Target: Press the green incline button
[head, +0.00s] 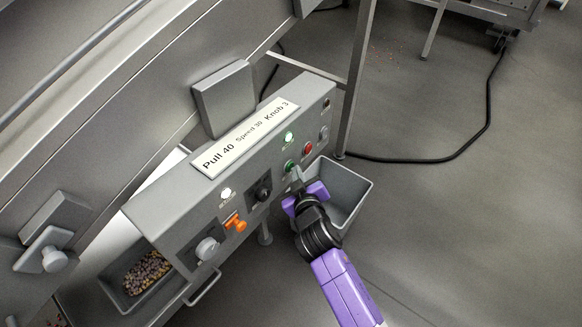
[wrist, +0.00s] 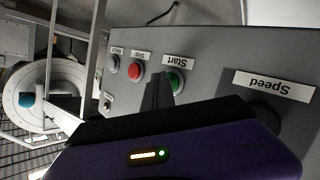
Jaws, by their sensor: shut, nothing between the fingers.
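The grey control panel (head: 255,165) carries a green button (head: 289,165) to the right of its middle, with a red button (head: 307,148) beside it. In the wrist view the green button (wrist: 176,81) sits by a label reading "Start", and the red button (wrist: 136,72) is to its left. My gripper (head: 296,176) is in front of the panel, close to the green button. In the wrist view its shut, empty fingers (wrist: 158,88) reach the panel and partly cover the green button's left side. I cannot tell whether they touch it.
A black knob (head: 264,192), an orange handle (head: 236,223) and a grey knob (head: 207,248) are farther left on the panel. A grey bin (head: 352,190) stands below, beside my arm. A black cable (head: 440,160) lies across the floor at right.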

